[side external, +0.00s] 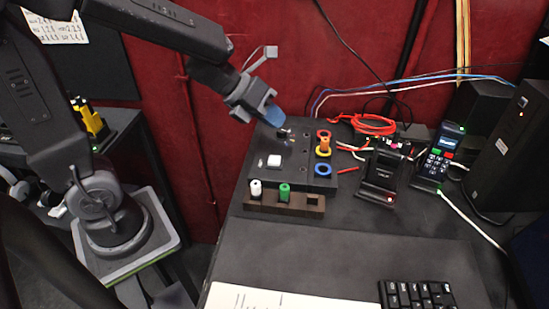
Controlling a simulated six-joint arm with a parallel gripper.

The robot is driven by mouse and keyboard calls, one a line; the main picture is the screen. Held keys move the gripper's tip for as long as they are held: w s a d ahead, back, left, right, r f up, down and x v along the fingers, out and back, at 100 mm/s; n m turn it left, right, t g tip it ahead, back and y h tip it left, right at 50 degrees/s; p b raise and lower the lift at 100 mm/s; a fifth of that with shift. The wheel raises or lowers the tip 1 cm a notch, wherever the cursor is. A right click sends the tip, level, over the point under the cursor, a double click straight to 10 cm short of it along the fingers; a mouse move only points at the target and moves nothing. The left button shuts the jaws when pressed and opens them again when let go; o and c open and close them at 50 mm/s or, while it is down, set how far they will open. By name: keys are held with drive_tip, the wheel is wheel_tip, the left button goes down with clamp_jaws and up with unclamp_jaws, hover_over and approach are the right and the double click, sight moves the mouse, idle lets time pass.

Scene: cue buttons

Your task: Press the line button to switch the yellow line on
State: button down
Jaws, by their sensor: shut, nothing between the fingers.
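A dark box (300,182) stands on the black table in the side external view. My gripper (279,117) is shut, with blue fingertips pointing down just above that part. I cannot tell whether they touch it. Which part is the line button is not clear, and I see no lit yellow line on the box.
On the box's right are coloured rings, including a blue ring (321,169), and an orange peg (324,145). A brown rack (300,204) in front holds a white peg (256,188) and a green peg (284,191). Cables and a handset (440,152) are at right.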

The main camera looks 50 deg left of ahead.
sight(273, 157)
drive_tip(key=shift+f, duration=3.55)
drive_tip(key=shift+f, duration=0.4)
drive_tip(key=shift+f, duration=0.5)
drive_tip(key=shift+r, duration=0.95)
drive_tip(key=shift+r, duration=2.5)
